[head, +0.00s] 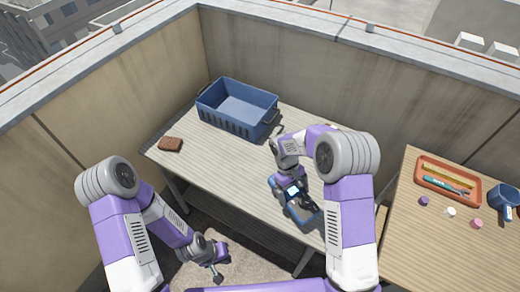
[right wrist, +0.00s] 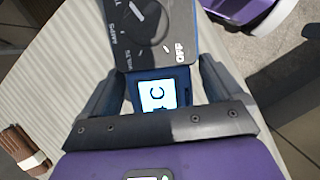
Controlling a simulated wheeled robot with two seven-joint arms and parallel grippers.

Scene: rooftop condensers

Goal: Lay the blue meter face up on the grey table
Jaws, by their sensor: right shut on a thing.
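The blue meter (head: 304,212) is in my right gripper (head: 291,192), over the right part of the grey table (head: 215,168). In the right wrist view the meter (right wrist: 155,35) shows its dark dial face and lit screen between the two fingers of the gripper (right wrist: 157,88). The face looks turned upward in the head view. I cannot tell whether its underside touches the table. My left gripper (head: 217,273) hangs low in front of the table, away from the meter; its fingers are too small to read.
A blue crate (head: 225,115) stands at the back of the grey table, and a brown block (head: 170,144) lies near its left end. The grey table's left front is clear.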

